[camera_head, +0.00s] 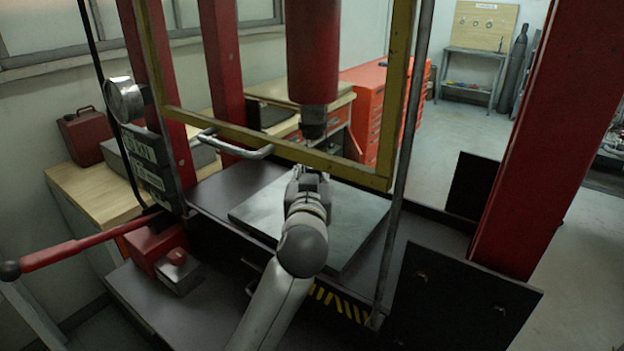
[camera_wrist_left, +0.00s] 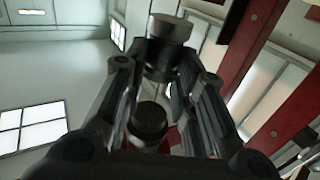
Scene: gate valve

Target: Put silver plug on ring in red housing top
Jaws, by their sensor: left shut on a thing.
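My left gripper (camera_head: 309,178) is in the middle of the press, above the grey plate (camera_head: 350,225) and below the ram tip in the head view. In the left wrist view its fingers (camera_wrist_left: 160,75) are shut on a dark grey metal cylinder, seemingly the silver plug (camera_wrist_left: 169,32), whose wide end sticks out beyond the fingertips. In the head view the plug is too small to make out clearly. A red cylinder (camera_head: 313,55) with a dark tip (camera_head: 313,122) hangs over the gripper. I cannot identify the red housing's ring. My right gripper is out of view.
A yellow frame (camera_head: 290,152) with a metal handle (camera_head: 235,146) stands close around the gripper. Red posts (camera_head: 545,140) stand on both sides.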

